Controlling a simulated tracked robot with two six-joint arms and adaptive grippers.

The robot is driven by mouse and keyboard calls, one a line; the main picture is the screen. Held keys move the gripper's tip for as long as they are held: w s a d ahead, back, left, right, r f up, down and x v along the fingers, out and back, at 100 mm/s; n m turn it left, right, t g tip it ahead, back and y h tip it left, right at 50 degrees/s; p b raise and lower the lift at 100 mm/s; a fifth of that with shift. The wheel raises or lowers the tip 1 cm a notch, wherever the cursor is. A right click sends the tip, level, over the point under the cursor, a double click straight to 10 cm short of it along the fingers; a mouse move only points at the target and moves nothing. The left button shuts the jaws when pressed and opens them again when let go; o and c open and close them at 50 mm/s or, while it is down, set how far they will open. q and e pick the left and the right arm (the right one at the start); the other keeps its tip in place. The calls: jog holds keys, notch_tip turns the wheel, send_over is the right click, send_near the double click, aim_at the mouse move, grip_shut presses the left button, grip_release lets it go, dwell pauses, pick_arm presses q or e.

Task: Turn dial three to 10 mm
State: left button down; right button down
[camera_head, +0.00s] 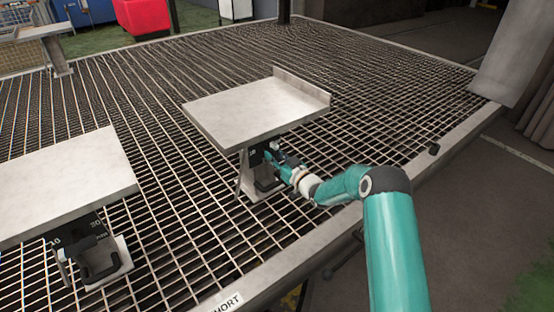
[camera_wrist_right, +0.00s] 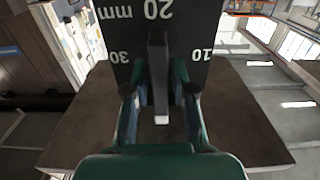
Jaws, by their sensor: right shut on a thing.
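A black dial plate (camera_wrist_right: 180,45) fills the upper middle of the right wrist view, with white marks 30 on the left, 20 mm at the top and 10 on the right. A grey bar handle (camera_wrist_right: 158,70) stands in front of it, its upper end towards the 20. My right gripper (camera_wrist_right: 160,95) is shut on this handle, one finger on each side. In the head view my right gripper (camera_head: 274,156) reaches under the middle grey plate (camera_head: 245,108), where the dial is mostly hidden. No number three shows. My left gripper is not in view.
Another grey plate (camera_head: 60,188) stands at the left, with a black marked dial (camera_head: 75,237) below its edge. A third stand (camera_head: 42,33) is at the far left.

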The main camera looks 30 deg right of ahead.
jog(key=shift+a+f+n+b, duration=0.1)
jog(key=shift+f+n+b, duration=0.05)
jog(key=shift+n+b, duration=2.95)
jog(key=shift+a+n+b, duration=0.15)
jog(key=shift+n+b, duration=2.65)
jog(key=shift+b, duration=1.65)
jog(key=shift+n, duration=1.1)
jog(key=n, duration=0.4)
grip_release()
jog(key=shift+n, duration=0.3)
jog(key=shift+d, duration=0.2)
jog(key=s, duration=0.9)
jog(key=shift+d, duration=0.35)
